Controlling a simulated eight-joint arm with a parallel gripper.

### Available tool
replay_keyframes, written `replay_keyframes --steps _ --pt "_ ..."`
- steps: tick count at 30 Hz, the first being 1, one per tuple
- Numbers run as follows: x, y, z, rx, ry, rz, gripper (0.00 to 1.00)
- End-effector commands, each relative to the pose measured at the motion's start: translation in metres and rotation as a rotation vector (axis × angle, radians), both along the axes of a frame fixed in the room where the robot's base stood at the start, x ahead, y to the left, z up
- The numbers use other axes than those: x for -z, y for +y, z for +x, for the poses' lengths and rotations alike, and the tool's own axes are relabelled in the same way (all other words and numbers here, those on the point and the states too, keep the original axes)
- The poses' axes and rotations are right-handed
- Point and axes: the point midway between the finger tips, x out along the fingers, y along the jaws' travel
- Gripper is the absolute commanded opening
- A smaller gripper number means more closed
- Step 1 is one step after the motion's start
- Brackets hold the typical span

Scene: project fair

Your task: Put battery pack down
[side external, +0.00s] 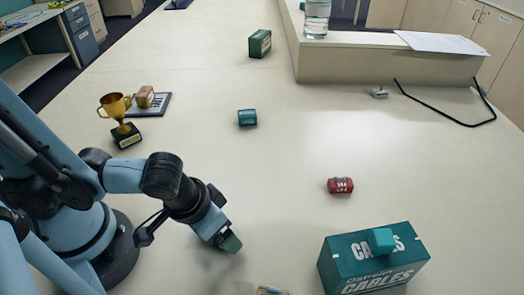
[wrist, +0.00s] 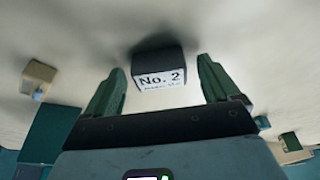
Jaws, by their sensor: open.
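My gripper (side external: 229,243) points down close to the tabletop at lower middle in the side view. In the wrist view my gripper (wrist: 162,88) has its two green fingers apart. A dark block with a white "No. 2" label (wrist: 158,72) shows between them, apart from both fingers. It seems to rest on the table, and I cannot pick it out in the side view. A small red pack with white lettering (side external: 340,186) lies on the table to the right. A small teal pack (side external: 247,117) lies farther back. I cannot tell which one is the battery pack.
A teal "CABLES" box (side external: 345,263) with a teal block on top stands at lower right. A gold trophy (side external: 117,107) stands at left. A green box (side external: 260,43) is at the back. A ledge (side external: 390,66) bounds the back right.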

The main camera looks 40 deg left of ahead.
Motion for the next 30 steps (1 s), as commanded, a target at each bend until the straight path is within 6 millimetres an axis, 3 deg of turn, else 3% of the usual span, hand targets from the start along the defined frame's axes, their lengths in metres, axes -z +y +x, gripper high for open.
replay_keyframes --steps 11,30 --pt "-0.005 0.0 -0.001 0.001 0.0 0.0 0.89" --pt "-0.039 -0.001 -0.012 0.002 0.0 0.001 0.89"
